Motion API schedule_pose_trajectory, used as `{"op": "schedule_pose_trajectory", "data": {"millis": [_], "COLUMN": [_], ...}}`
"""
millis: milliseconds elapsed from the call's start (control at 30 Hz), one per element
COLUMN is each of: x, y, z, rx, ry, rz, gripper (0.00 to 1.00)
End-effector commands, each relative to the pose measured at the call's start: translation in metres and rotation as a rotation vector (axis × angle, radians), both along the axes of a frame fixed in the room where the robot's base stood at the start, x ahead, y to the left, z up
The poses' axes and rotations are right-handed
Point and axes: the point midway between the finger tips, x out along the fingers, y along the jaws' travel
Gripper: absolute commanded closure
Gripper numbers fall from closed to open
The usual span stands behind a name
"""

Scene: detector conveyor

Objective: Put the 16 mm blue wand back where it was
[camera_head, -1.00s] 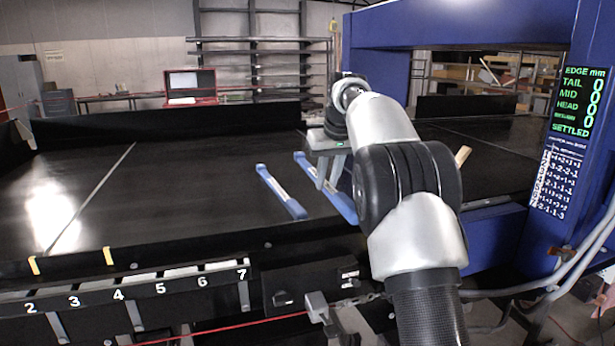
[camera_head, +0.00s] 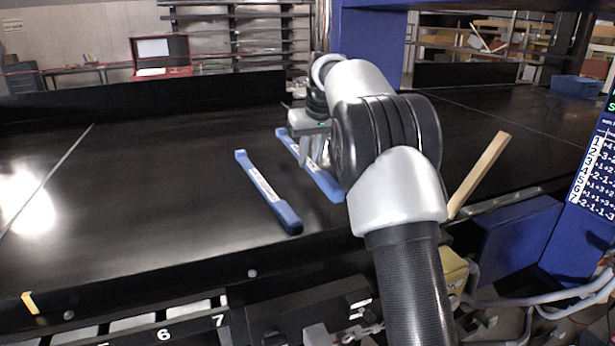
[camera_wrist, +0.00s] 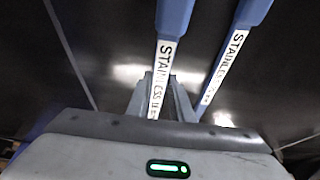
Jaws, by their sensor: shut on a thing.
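Two blue wands with white, printed middles are on the black conveyor belt. My gripper (camera_head: 308,158) is shut on the right-hand wand (camera_head: 325,184), which lies at or very near the belt surface. In the wrist view, my gripper's fingers (camera_wrist: 160,105) close around the middle of this wand (camera_wrist: 173,18), over its STAINLESS label; the size is too small to read surely. The other wand (camera_head: 266,192) lies to its left on the belt, untouched. It shows on the right in the wrist view (camera_wrist: 250,12). My arm hides part of the right-hand side.
A numbered slot rack (camera_head: 185,315) runs along the front edge, with 6 and 7 visible. A wooden stick (camera_head: 480,173) leans at the right, above a yellow block (camera_head: 453,272). The blue frame (camera_head: 370,45) stands behind my arm. The belt at left is clear.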

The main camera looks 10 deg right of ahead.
Motion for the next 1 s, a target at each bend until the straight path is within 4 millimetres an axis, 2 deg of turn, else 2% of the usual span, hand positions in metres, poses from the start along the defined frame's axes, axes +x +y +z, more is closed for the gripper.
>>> {"op": "schedule_pose_trajectory", "data": {"millis": [233, 433, 833, 867, 933, 1000], "x": [0.000, 0.000, 0.000, 0.000, 0.000, 0.000], "y": [0.000, 0.001, 0.000, 0.000, 0.000, 0.000], "z": [-0.021, -0.049, -0.055, -0.055, -0.055, -0.055], "rx": [0.000, 0.001, 0.001, 0.000, 0.000, 0.000], "ry": [-0.002, -0.001, -0.003, -0.001, -0.001, -0.001], "rz": [0.001, 0.000, 0.000, 0.000, 0.000, 0.000], "gripper": [1.00, 1.00, 1.00, 0.75, 0.63, 0.61]}}
